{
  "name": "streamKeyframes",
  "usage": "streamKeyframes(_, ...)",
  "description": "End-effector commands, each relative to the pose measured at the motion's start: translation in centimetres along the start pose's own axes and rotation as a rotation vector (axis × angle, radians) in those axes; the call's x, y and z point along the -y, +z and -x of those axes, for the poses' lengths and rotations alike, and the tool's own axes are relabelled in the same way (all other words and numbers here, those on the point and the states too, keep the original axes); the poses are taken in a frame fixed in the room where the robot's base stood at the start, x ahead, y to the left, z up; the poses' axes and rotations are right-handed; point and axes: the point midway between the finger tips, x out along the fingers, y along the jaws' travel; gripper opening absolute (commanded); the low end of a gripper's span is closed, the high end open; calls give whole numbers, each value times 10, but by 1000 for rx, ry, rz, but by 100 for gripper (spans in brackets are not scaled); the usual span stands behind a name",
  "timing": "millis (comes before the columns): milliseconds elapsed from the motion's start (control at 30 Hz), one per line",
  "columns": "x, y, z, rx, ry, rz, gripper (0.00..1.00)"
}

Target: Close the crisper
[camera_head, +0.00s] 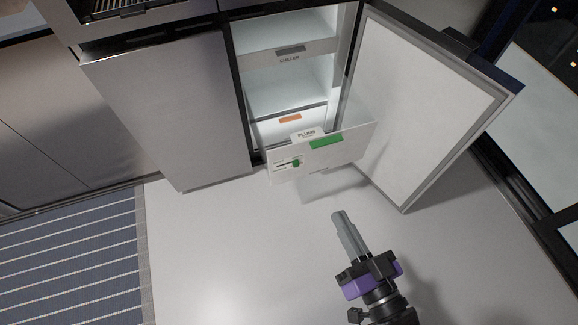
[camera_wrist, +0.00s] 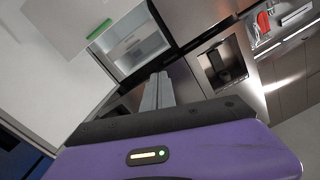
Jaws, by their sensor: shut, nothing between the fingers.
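The crisper (camera_head: 346,150) is a white drawer low in the open fridge, with a green strip, a small slider on its front and a tag that seems to read PLUMS. It is pulled out past the fridge's front. In the wrist view the crisper front (camera_wrist: 65,22) shows at the upper left with its green strip. My gripper (camera_head: 339,214) is shut and empty, in front of the crisper and apart from it, nearer to me. The grey fingers (camera_wrist: 160,76) also show in the wrist view, pointing toward the fridge area.
The fridge door (camera_head: 412,100) stands wide open to the right of the crisper. A closed steel door (camera_head: 180,105) is on the left. Inside, a drawer marked CHILLER (camera_head: 290,50) sits higher up. The pale floor ahead is clear; a striped runner (camera_head: 75,260) lies left.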

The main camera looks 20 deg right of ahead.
Motion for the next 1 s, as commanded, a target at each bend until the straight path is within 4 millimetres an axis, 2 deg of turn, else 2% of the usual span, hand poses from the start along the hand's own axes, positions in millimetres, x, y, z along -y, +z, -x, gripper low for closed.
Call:
streamKeyframes(33, -7, 28, -23, -19, -12, -74, 0)
streamKeyframes(100, -12, 51, -49, -35, -23, -193, 0)
streamKeyframes(300, -25, 106, -120, -63, -41, -555, 0)
streamKeyframes(433, -34, 136, -155, -68, -35, -805, 0)
streamKeyframes(533, -44, 152, -165, -64, -8, -982, 0)
streamKeyframes(633, -54, 167, -160, -56, 22, -1107, 0)
streamKeyframes(833, -56, 165, -161, -70, 20, -1219, 0)
streamKeyframes(1000, -56, 164, -178, -71, 18, -1222, 0)
